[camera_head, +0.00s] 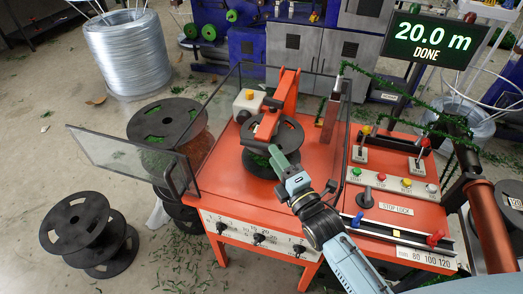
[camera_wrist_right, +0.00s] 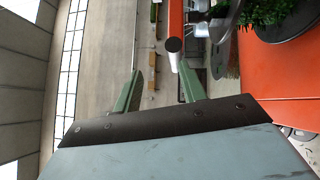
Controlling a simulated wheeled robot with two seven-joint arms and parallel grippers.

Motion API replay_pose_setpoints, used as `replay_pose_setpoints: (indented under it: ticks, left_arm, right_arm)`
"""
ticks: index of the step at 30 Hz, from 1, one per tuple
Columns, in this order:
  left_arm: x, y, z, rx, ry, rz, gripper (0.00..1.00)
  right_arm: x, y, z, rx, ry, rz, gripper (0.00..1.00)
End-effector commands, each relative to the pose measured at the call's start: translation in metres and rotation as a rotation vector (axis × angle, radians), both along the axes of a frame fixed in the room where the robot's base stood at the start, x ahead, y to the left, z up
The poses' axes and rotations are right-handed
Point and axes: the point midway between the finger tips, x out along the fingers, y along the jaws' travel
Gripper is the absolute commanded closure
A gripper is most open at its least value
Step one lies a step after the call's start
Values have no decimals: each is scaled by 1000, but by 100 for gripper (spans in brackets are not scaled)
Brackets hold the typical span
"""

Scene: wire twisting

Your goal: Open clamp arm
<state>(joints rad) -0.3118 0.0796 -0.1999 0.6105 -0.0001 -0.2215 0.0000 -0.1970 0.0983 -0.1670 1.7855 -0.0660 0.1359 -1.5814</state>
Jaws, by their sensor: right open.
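The orange clamp arm (camera_head: 289,88) rises at the back of the red machine and reaches down over a dark spool (camera_head: 290,135) wound with green wire. My right gripper (camera_head: 277,156) is at the front of this spool, below the clamp arm, with its green fingers over the spool's front edge. In the right wrist view the gripper (camera_wrist_right: 159,71) is open and empty. An orange bar with a dark round end (camera_wrist_right: 174,45) shows just beyond the fingertips, nearer the right finger; it looks like part of the clamp arm. My left gripper is not in view.
A clear guard door (camera_head: 125,158) stands swung open at the left. Clear guard panels edge the machine. A control panel (camera_head: 395,182) with levers and buttons lies at the right. The screen (camera_head: 430,40) reads 20.0 m DONE. Spools (camera_head: 77,225) stand on the floor at left.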

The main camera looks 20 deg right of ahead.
Motion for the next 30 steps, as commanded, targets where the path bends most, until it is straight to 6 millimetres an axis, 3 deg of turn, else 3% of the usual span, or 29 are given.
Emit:
replay_pose_setpoints:
  ticks: [1,7,11,24,30]
  left_arm:
    - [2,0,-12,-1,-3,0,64]
    - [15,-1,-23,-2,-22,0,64]
    - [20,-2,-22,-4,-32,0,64]
    - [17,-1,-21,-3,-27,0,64]
    - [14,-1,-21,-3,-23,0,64]
  right_arm:
    - [0,0,-12,0,0,0,59]
    - [0,0,-24,0,0,0,59]
    - [8,2,-22,1,-2,0,59]
    - [66,13,-13,2,-2,1,59]
    - [73,15,-13,0,0,0,59]
